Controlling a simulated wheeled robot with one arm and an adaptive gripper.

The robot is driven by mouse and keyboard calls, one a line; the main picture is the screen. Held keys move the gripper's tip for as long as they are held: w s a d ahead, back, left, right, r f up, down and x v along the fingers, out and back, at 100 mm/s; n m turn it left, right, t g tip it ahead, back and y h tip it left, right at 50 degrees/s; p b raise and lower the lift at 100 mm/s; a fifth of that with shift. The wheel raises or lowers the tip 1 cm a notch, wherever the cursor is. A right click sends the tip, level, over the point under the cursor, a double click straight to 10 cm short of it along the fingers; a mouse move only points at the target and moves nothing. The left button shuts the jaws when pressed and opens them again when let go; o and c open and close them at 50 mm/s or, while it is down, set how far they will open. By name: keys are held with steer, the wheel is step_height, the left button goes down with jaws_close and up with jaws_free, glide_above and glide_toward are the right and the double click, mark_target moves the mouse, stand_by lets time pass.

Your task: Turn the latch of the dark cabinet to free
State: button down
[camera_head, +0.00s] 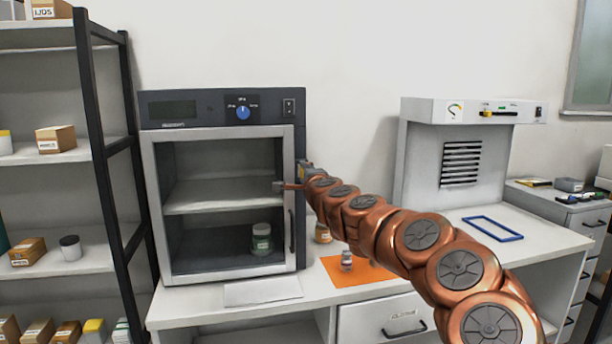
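The cabinet (150,215) with a dark top panel stands on the white table, left of centre. Its glass-fronted door (288,160) looks closed, with a light metal frame. A dark upright handle (291,232) is on the right side of the door frame. The dark panel (205,104) above has a blue knob (242,112). My gripper (283,186) is at the right edge of the door, about mid-height, and a thin finger reaches left across the frame. I cannot tell its opening or whether it touches anything. No latch can be made out clearly; my gripper and wrist cover part of that edge.
Inside the cabinet is a jar (262,240). A small jar (346,259) stands on an orange mat (370,272), with a brown jar (323,234) behind. My arm crosses the table's right half. A shelf rack (97,150) stands close on the left. A blue frame (492,229) lies right.

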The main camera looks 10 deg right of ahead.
steer(key=c, duration=0.8)
jaws_free()
steer(key=shift+o, duration=0.2)
steer(key=shift+s, duration=0.15)
steer(key=s, duration=1.1)
steer(key=shift+s, duration=0.4)
